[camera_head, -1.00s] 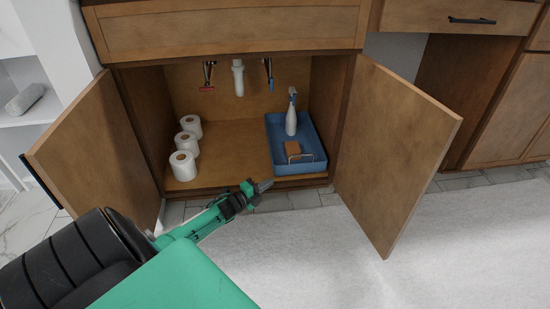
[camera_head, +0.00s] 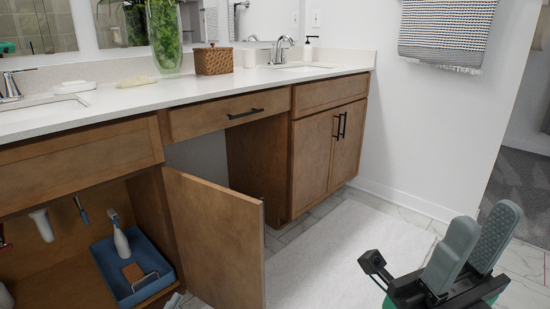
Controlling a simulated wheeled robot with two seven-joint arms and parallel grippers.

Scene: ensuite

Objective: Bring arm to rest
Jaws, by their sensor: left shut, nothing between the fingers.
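My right gripper (camera_head: 480,240) stands at the lower right with its two grey fingers pointing up. A gap shows between the fingers, and nothing is between them. Only a small grey tip of my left gripper (camera_head: 173,300) shows at the bottom edge, beside the blue tray and left of the open cabinet door. The rest of the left arm is out of view. The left gripper is shut and empty.
The open cabinet door (camera_head: 215,240) juts out into the room. Inside the cabinet, a blue tray (camera_head: 159,262) holds a white spray bottle (camera_head: 121,240) and a brown sponge (camera_head: 133,272). The counter (camera_head: 190,92) runs above. A white rug (camera_head: 335,255) covers clear floor.

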